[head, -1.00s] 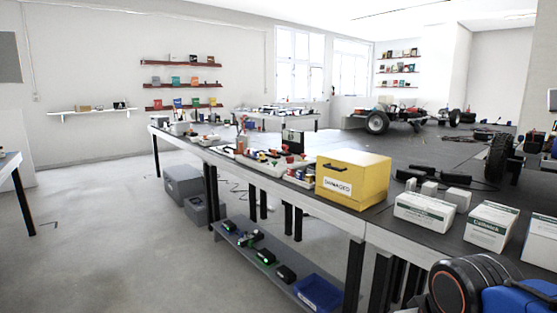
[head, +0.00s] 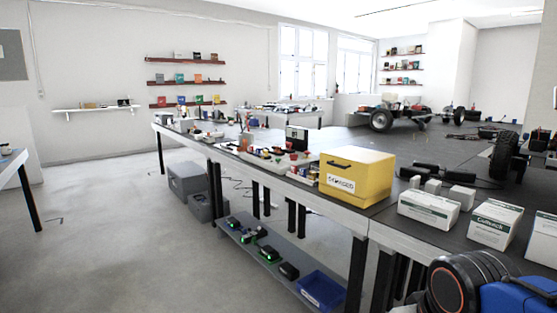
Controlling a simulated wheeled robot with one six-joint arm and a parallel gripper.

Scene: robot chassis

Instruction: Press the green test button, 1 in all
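No green test button can be made out for certain. Several small dark devices stand on the grey lower shelf (head: 272,281) under the long workbench. The glows are too small to tell whether either is a button. My arm's black and blue links fill the lower right corner, and an orange ring shows on them. My gripper's fingers are outside the picture.
The long dark-topped workbench (head: 384,211) runs from front right to back left. It bears a yellow box (head: 374,183) and white cartons (head: 430,208). A blue bin (head: 321,290) sits on the lower shelf. Grey boxes (head: 187,179) stand on the floor. Open floor (head: 120,240) lies at left.

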